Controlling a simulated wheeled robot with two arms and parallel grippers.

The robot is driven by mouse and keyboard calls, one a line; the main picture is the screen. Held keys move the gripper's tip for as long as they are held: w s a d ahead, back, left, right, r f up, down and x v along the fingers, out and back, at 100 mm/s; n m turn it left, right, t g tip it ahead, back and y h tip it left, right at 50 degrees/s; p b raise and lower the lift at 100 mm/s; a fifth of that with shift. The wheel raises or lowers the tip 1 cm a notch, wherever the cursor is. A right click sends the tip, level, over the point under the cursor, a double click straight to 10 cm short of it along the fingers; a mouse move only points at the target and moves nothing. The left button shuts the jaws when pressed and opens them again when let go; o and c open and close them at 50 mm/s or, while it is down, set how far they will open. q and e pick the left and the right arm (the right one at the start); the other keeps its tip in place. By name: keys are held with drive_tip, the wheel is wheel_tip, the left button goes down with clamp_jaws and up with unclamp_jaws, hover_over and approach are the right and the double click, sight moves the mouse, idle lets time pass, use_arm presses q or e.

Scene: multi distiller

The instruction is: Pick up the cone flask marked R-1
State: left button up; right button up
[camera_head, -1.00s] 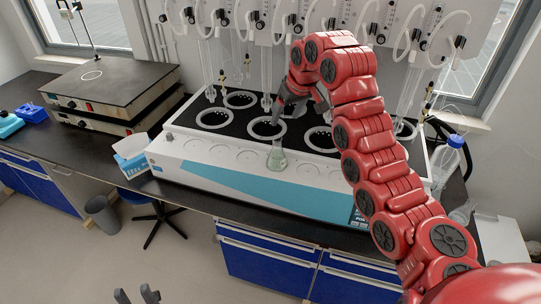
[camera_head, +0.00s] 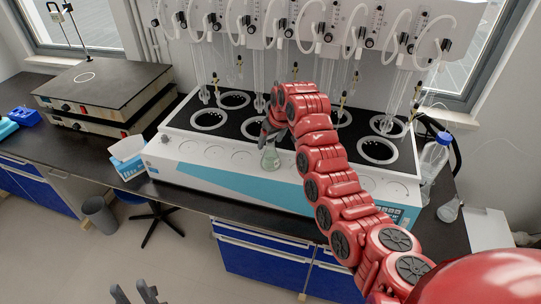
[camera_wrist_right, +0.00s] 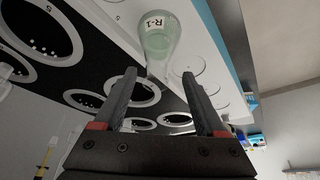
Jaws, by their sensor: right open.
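The cone flask marked R-1 (camera_head: 270,160) is clear with a pale green tint and stands upright on the white front ledge of the distiller (camera_head: 240,175). In the right wrist view the flask (camera_wrist_right: 158,42) shows its R-1 label, just beyond my fingertips. My right gripper (camera_wrist_right: 160,78) is open and empty, its two fingers spread and pointing toward the flask. In the head view my right gripper (camera_head: 266,138) is beside the flask's neck, partly hidden by my wrist. My left gripper (camera_head: 136,293) is low at the bottom edge, with its two fingers apart and nothing between them.
A blue-capped bottle (camera_head: 434,155) and another flask (camera_head: 449,211) stand at right.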

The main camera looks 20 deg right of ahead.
sight(271, 153)
drive_tip(key=p+x, duration=0.2)
drive_tip(key=x, duration=0.1)
drive_tip(key=shift+w+d, duration=0.2)
drive_tip(key=shift+w, duration=0.05)
drive_tip(key=shift+p+x, duration=0.35)
drive_tip(key=shift+x, duration=0.4)
clamp_jaws()
